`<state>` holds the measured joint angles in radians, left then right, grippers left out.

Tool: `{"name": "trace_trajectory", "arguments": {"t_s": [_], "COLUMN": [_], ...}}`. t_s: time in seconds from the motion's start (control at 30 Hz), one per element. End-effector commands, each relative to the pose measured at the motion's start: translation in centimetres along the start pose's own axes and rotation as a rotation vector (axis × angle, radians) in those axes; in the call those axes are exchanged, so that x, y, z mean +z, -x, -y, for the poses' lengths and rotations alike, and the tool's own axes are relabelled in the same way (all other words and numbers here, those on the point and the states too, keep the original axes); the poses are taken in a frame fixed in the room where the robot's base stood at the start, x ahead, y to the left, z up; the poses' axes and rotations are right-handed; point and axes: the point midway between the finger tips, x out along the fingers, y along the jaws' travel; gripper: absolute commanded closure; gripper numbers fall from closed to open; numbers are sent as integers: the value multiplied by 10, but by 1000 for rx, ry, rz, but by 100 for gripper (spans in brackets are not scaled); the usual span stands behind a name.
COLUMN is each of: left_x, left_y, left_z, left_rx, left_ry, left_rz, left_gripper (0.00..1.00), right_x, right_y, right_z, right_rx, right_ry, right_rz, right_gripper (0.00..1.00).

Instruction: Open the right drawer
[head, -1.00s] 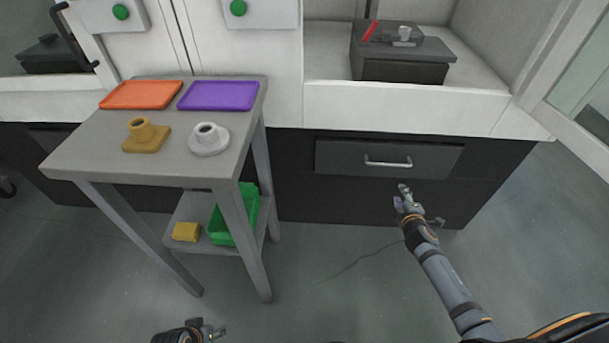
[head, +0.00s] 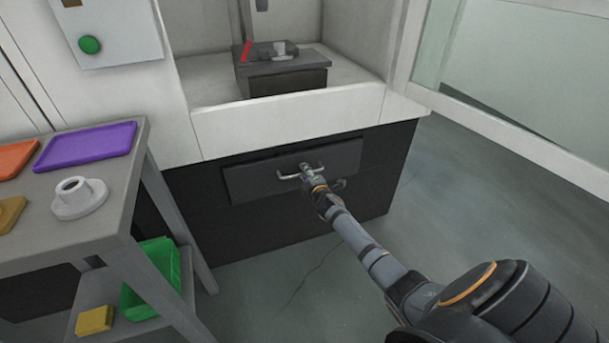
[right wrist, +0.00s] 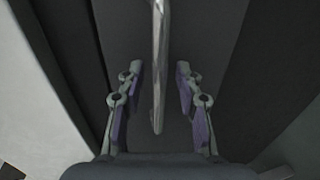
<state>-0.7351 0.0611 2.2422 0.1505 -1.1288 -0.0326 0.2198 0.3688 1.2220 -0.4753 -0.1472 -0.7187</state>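The dark grey right drawer (head: 248,179) is in the black base of the white cabinet and looks closed. Its silver bar handle (head: 287,177) runs across its front. My right gripper (head: 309,171) is at the handle, covering part of it. In the right wrist view the gripper (right wrist: 160,76) is open, with the handle (right wrist: 158,70) running between its two fingers. Gaps show on both sides of the bar, so the fingers are not closed on it. My left gripper is not in view.
A grey table (head: 120,195) with a purple tray (head: 88,146) and a white flanged part (head: 78,200) stands at the left. A green bin (head: 150,280) is on its lower shelf. An open glass door (head: 520,140) is at right. Floor (head: 270,285) before the drawer is clear.

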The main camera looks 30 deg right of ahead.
Motion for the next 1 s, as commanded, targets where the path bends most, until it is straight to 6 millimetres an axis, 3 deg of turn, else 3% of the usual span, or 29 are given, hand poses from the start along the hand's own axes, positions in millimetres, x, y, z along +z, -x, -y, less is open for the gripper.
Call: {"name": "trace_trajectory", "arguments": {"t_s": [0.33,0.6,1.0], "left_x": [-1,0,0], "left_y": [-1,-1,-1], "left_z": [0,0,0], "left_rx": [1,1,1], "left_ry": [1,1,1], "left_rz": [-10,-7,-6], "left_gripper": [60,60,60], "right_x": [0,0,0], "right_y": [-4,-4,-4], "right_z": [0,0,0], "right_rx": [-1,-1,-1], "right_ry": [0,0,0], "right_rz": [0,0,0], "right_gripper": [66,100,100]}}
